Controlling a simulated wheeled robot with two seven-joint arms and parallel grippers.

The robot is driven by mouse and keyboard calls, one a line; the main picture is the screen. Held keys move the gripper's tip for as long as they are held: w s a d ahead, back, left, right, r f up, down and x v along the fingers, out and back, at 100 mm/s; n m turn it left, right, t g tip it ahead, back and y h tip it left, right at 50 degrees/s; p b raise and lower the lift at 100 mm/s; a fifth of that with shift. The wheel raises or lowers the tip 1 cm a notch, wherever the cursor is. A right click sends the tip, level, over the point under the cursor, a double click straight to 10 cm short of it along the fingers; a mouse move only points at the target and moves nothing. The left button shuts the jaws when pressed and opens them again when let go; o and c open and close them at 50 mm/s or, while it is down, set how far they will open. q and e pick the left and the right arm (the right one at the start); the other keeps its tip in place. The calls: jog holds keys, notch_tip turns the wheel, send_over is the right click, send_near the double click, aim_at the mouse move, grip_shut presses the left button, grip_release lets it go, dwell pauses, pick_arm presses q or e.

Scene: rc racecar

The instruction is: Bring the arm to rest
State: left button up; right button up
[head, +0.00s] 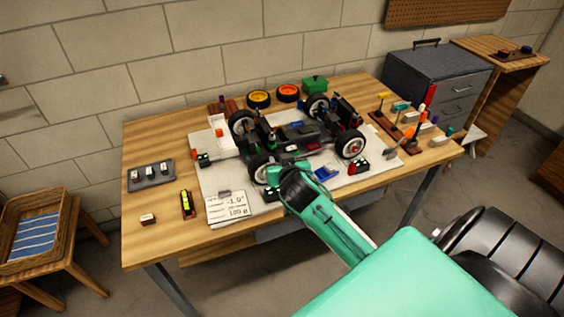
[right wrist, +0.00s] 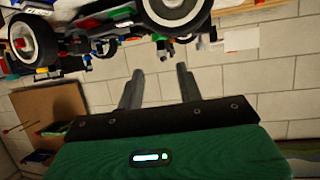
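My right arm reaches in from the lower right of the head view. Its gripper (head: 276,174) is over the near edge of the work mat, close to the car's near front wheel. In the right wrist view its two grey fingers (right wrist: 160,88) stand apart with nothing between them. The RC car chassis (head: 303,134) stands on its wheels on the pale mat (head: 222,180). In the right wrist view the car (right wrist: 95,35) fills the top, beyond the fingertips. Whether the gripper touches anything is not clear. My left gripper is in neither view.
A clipboard (head: 228,207) and a yellow-marked level (head: 187,204) lie left of the gripper. A grey tray (head: 151,175) holds small parts. A wooden tool rack (head: 393,131) stands right of the car. Bare tabletop (head: 230,243) lies along the near edge.

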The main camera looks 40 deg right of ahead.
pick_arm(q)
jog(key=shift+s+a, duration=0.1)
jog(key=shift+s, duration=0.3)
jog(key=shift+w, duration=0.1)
